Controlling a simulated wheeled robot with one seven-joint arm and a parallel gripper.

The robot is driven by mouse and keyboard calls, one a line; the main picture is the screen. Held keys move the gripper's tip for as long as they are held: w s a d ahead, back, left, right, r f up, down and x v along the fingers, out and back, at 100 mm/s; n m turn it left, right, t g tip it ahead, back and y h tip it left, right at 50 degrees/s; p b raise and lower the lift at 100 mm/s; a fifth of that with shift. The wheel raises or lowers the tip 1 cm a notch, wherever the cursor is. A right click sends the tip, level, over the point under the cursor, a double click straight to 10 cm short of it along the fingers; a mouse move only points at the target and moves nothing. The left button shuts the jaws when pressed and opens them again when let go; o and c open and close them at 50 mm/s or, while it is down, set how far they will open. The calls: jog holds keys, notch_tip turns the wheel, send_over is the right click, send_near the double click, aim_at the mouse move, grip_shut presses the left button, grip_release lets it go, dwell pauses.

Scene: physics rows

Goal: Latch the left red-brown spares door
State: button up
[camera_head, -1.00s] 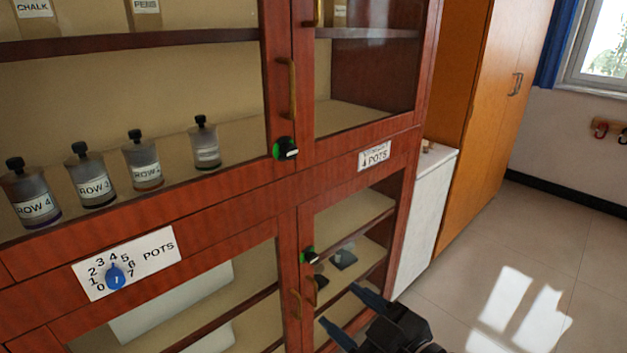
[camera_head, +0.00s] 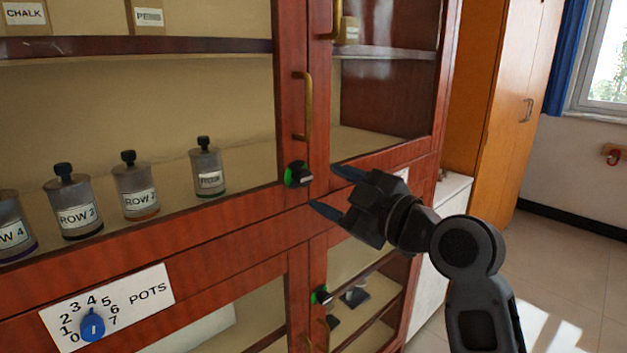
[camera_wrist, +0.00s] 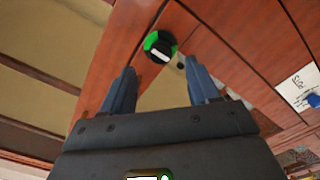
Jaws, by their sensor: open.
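The red-brown cabinet's upper left glass door (camera_head: 289,60) has a brass handle (camera_head: 306,105). It looks closed or nearly so; I cannot tell which. Near its lower right corner is a round black knob with a green ring (camera_head: 298,174). The knob also shows in the wrist view (camera_wrist: 160,46), with a pale bar across its face. My gripper (camera_head: 332,190) is open and empty, just right of the knob in the head view. In the wrist view my fingertips (camera_wrist: 160,67) point toward the knob, which lies beyond the gap between them. No spares label is readable.
Labelled bottles (camera_head: 137,190) stand behind the upper left glass. A blue dial (camera_head: 92,325) sits on a numbered POTS plate at lower left. An orange-brown cupboard (camera_head: 505,110) stands to the right, with clear floor beside it.

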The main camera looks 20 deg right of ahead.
aim_at(307, 179)
jog(key=shift+p+x, duration=0.35)
jog(key=shift+x, duration=2.8)
jog(key=c, duration=1)
jog(key=shift+c, duration=0.2)
